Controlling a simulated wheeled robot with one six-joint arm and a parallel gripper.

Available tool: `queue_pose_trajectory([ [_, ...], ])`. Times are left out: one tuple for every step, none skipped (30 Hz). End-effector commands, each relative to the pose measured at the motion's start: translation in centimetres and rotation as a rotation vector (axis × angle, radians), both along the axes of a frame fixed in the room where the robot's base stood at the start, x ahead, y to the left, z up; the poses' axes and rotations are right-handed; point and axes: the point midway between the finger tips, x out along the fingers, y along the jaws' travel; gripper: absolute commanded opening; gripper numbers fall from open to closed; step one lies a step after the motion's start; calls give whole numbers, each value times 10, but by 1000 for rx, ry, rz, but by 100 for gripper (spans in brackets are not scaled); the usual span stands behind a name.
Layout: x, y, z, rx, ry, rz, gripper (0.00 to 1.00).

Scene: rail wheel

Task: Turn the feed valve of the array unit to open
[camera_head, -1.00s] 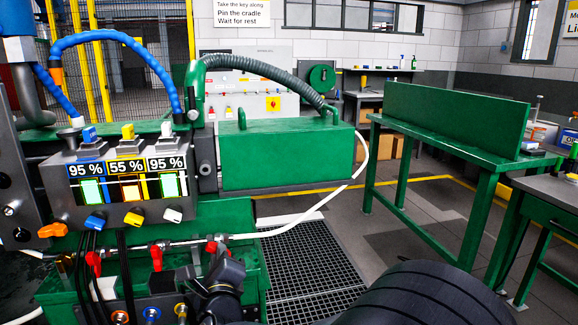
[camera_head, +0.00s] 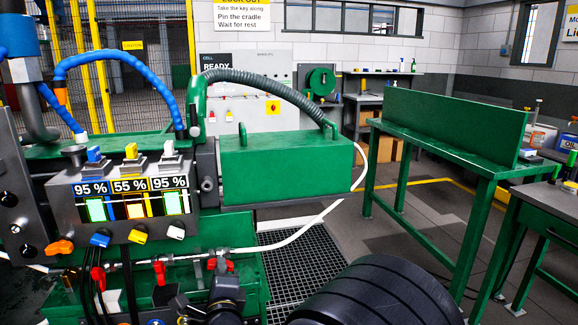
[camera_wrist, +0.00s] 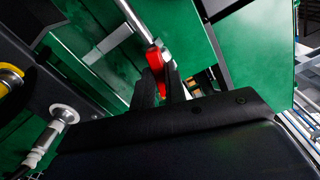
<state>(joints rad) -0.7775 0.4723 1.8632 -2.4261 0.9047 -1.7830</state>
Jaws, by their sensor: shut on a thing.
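A red valve handle (camera_wrist: 155,58) on a metal pipe is between the two dark fingers of my gripper (camera_wrist: 163,82) in the wrist view. My gripper is shut on it. In the head view my gripper (camera_head: 222,276) is at the rightmost red handle (camera_head: 220,263) on the pipe below the green machine. The fingers hide part of that handle. Two other red handles, a middle one (camera_head: 159,270) and a left one (camera_head: 97,278), hang along the same pipe. I cannot read any valve label.
A grey panel (camera_head: 68,210) above the pipe shows 95 %, 55 % and 95 %, with orange, blue, yellow and white knobs. A white hose (camera_head: 300,232) runs right from the pipe. A green bench (camera_head: 440,150) stands right. Floor grating (camera_head: 285,240) lies between.

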Motion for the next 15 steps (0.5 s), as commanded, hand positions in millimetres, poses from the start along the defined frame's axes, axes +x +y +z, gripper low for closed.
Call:
queue_pose_trajectory([
  [0,0,-1,-2,1,1,0],
  [0,0,0,-6,0,1,0],
  [0,0,0,-16,-1,1,0],
  [0,0,1,-27,-3,1,0],
  [0,0,1,-41,-7,1,0],
  [0,0,2,-61,-11,0,0],
  [0,0,2,-79,-16,0,0],
  [0,0,2,-95,-20,1,0],
  [0,0,2,-119,-25,1,0],
  [0,0,2,-134,-27,1,0],
  [0,0,2,-152,-32,1,0],
  [0,0,2,-173,-38,1,0],
  [0,0,2,-189,-42,1,0],
  [0,0,2,-206,-46,1,0],
  [0,0,2,-227,-51,1,0],
])
